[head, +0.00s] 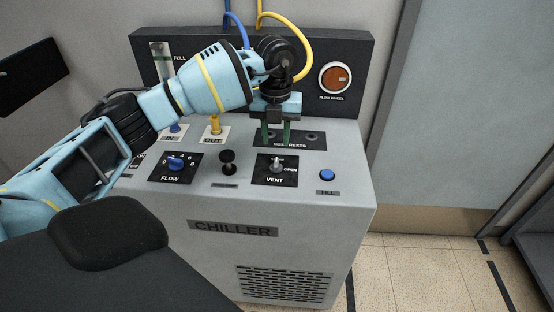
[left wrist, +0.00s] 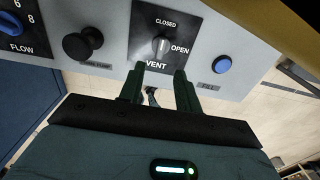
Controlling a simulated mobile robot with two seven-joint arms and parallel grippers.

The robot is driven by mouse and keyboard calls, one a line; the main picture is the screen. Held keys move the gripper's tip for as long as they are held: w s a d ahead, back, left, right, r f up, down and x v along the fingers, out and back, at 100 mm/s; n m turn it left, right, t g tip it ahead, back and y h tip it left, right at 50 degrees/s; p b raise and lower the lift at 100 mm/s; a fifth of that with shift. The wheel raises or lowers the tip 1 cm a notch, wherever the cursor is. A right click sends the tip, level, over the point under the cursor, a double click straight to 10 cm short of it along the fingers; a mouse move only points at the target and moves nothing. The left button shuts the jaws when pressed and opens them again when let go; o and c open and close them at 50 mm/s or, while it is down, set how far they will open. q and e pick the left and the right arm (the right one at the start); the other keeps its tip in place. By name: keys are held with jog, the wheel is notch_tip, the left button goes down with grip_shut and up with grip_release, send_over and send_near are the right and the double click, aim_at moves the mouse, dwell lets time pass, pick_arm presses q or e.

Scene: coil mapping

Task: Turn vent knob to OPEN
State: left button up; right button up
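The vent knob (head: 276,166) is a small grey knob on a black plate marked VENT, on the sloped top of the chiller (head: 300,235). In the left wrist view the knob (left wrist: 161,46) has its grip lined up roughly toward CLOSED, with OPEN to its right. My left gripper (head: 276,138) hangs with its fingers pointing down, behind the knob in the head view. In the left wrist view its two dark green fingers (left wrist: 159,80) are apart with nothing between them, short of the knob and not touching it. My right gripper is not in view.
A blue flow knob (head: 175,163) and a black plunger knob (head: 227,162) lie left of the vent plate. A blue fill button (head: 327,175) lies right. Yellow (head: 305,45) and blue (head: 242,30) hoses rise behind my left arm. A round flow wheel (head: 335,78) is on the back panel.

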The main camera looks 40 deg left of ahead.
aim_at(276, 163)
pick_arm(q)
jog(key=shift+f, duration=3.9)
jog(key=shift+c, duration=0.3)
grip_shut()
